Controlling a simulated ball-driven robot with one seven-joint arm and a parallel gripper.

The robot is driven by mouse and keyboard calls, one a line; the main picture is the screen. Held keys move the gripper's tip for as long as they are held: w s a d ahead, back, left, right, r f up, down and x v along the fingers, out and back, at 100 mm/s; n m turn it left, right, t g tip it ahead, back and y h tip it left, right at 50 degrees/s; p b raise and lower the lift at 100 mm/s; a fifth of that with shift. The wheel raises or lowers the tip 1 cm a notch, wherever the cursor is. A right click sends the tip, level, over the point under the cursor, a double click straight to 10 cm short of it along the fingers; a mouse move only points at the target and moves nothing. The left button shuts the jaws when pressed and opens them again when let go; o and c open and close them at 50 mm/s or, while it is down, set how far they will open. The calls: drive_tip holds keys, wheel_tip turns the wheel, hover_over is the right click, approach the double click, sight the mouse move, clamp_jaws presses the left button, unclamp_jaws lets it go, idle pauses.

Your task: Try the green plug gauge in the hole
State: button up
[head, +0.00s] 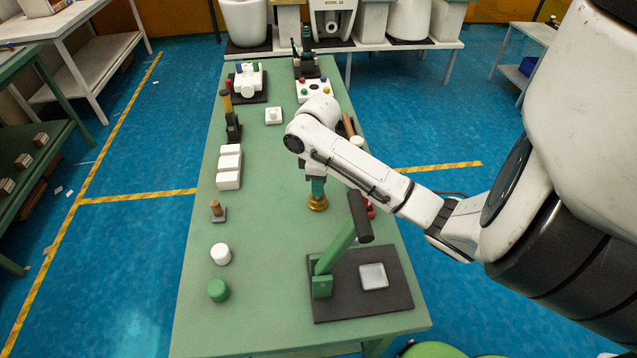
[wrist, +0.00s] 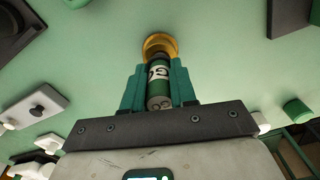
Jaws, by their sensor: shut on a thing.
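My gripper (head: 317,186) points down over the table, its teal fingers shut on the green plug gauge (wrist: 158,84). The gauge is a green cylinder with a white band marked GO, seen between the fingers in the wrist view. Its far end meets a round brass piece (wrist: 160,43), which also shows below my gripper in the head view (head: 317,203). The brass piece stands on the green table. The hole is hidden by the gauge, and I cannot tell how deep the gauge's tip sits.
A green lever press (head: 335,250) on a dark base stands in front of my gripper. White blocks (head: 229,167), a white cylinder (head: 221,254) and a green cylinder (head: 218,291) line the table's left side. Clear tabletop lies between them and the brass piece.

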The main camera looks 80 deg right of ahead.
drive_tip(key=shift+r+p, duration=1.4)
drive_tip(key=shift+r, duration=0.35)
